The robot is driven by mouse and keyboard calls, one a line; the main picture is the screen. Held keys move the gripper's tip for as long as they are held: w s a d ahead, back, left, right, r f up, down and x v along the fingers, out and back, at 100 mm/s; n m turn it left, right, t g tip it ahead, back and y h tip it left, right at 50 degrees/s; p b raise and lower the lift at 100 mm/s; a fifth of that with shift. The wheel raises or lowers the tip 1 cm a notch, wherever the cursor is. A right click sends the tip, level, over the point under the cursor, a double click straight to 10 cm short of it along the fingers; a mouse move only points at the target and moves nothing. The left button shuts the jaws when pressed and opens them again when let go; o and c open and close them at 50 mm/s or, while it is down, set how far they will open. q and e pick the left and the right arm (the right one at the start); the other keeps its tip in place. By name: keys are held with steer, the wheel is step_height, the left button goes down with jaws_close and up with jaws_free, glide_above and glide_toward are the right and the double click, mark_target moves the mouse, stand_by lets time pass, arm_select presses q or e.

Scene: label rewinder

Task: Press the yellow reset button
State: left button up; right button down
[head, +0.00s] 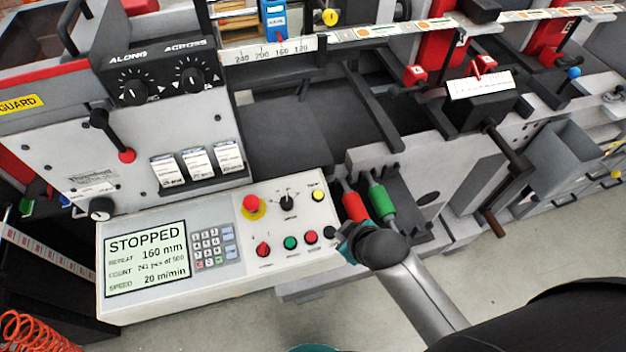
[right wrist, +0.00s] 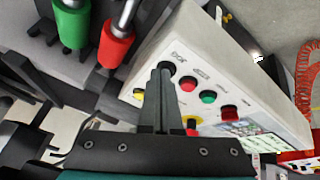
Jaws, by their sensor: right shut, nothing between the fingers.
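The yellow reset button (head: 318,195) is at the upper right corner of the white control panel (head: 150,300). It also shows in the right wrist view as a yellow button (right wrist: 138,94) just left of my fingers. My right gripper (head: 346,236) is at the panel's right end, below and right of the yellow button. Its fingers (right wrist: 162,72) are shut and empty, apart from the yellow button in the picture and in front of a black button (right wrist: 168,66). I cannot tell their height above the panel. My left gripper is not in view.
Black, red and green buttons (head: 290,243), a selector and a red emergency stop (head: 254,206) share the panel. The display (head: 146,259) reads STOPPED.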

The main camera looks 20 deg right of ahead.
steer(key=w+a+r+n+t+y+p, duration=0.1)
steer(key=w+r+n+t+p, duration=0.2)
steer(key=w+r, duration=0.6)
steer(key=r+n+t, duration=0.1)
steer(key=n, duration=0.1)
steer(key=shift+w+a+n, duration=0.2)
steer(key=shift+w+n, duration=0.1)
steer(key=shift+w, duration=0.1)
steer(key=b, duration=0.8)
glide_above(318, 195)
steer(key=s, duration=0.2)
steer(key=f, duration=0.7)
steer(key=shift+w+d+f, duration=0.1)
steer(key=shift+d+f, duration=0.2)
steer(key=shift+d, duration=0.05)
steer(key=shift+w+f, duration=0.1)
steer(key=shift+f, duration=0.45)
steer(key=shift+f, duration=0.1)
steer(key=shift+f, duration=0.3)
